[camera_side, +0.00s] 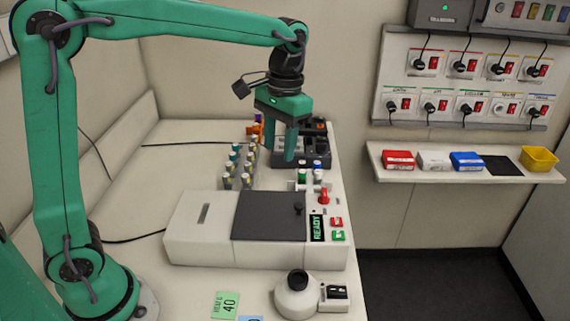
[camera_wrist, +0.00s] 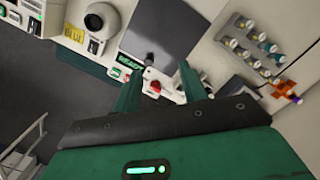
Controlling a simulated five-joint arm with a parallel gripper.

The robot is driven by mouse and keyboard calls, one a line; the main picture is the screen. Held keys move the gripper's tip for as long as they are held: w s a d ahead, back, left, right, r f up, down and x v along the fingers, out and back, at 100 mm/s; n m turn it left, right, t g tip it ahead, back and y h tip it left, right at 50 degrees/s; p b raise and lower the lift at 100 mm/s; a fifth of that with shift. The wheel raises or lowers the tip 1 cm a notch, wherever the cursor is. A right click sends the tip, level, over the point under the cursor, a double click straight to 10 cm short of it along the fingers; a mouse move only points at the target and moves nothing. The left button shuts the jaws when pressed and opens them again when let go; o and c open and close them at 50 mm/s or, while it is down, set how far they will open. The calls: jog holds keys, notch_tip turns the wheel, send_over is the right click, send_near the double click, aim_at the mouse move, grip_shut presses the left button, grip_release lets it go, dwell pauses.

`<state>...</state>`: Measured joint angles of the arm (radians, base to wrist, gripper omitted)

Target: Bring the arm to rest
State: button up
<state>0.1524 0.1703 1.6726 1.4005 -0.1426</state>
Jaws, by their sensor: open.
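My green arm reaches out over the bench from the left in the side view. My gripper (camera_side: 291,148) points down above the far right part of the bench, behind the white machine with a dark lid. Its fingers are apart and nothing shows between them. In the wrist view my gripper (camera_wrist: 160,85) also shows two separate green fingers, with the machine beyond them. The fingertips look clear of the machine, though their height above the bench is hard to tell.
The white machine (camera_side: 200,244) shows READY on its display. Capped vials (camera_side: 247,165) stand in rows behind it, beside a dark rack (camera_side: 316,152). A round white device (camera_side: 297,298) sits at the front. A wall shelf (camera_side: 400,176) holds coloured boxes. The left bench is mostly clear.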

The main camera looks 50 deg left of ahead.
jog(key=s+a+t, duration=0.3)
jog(key=s, duration=0.5)
jog(key=s+a+t, duration=0.3)
jog(key=s, duration=0.6)
jog(key=shift+s+f+t, duration=0.15)
jog(key=shift+f+t, duration=0.25)
